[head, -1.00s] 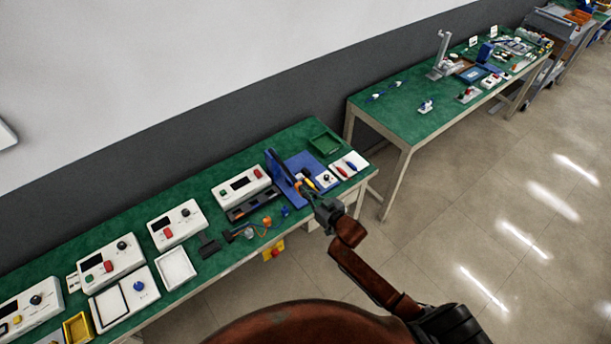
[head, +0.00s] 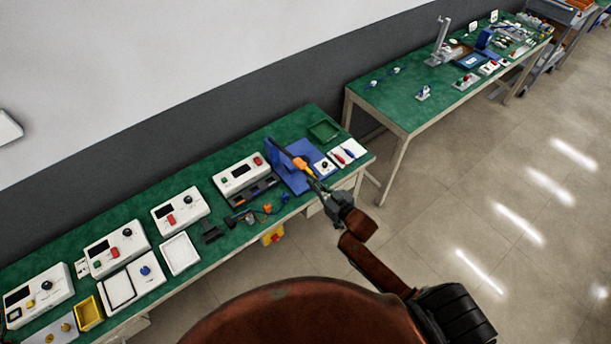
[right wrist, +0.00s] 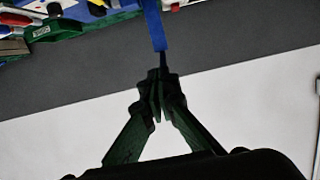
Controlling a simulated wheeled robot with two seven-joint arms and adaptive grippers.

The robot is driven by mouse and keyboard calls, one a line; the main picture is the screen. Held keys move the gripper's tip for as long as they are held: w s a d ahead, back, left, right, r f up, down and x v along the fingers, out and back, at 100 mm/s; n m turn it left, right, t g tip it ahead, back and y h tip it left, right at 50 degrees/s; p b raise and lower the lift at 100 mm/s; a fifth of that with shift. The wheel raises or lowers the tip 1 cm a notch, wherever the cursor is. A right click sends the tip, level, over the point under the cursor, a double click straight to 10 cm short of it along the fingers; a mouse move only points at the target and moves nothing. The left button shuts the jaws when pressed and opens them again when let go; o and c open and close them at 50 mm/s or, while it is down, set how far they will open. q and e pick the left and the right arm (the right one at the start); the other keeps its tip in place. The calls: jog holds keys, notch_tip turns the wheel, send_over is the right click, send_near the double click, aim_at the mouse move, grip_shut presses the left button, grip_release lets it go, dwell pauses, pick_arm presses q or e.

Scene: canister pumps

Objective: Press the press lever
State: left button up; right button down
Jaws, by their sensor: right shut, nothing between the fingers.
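The blue press (head: 283,157) stands on a blue base plate (head: 303,182) near the right end of the near bench. An orange-and-yellow part (head: 304,167), perhaps its lever, reaches from the press toward my right gripper (head: 317,186). My right gripper is shut and empty at the bench's front edge, just in front of that part; I cannot tell whether they touch. In the right wrist view, the shut fingertips (right wrist: 159,77) point at a blue bar (right wrist: 155,25) with a dark end, very near it in the picture. My left gripper is out of view.
White control boxes (head: 240,174) and trays line the bench to the left. A green tray (head: 323,131) and a white panel (head: 346,151) stand right of the press. A second green-topped table (head: 395,105) stands behind at right. The floor in front is clear.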

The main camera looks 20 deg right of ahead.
jog(key=shift+v, duration=2.65)
jog(key=shift+a+f, duration=0.1)
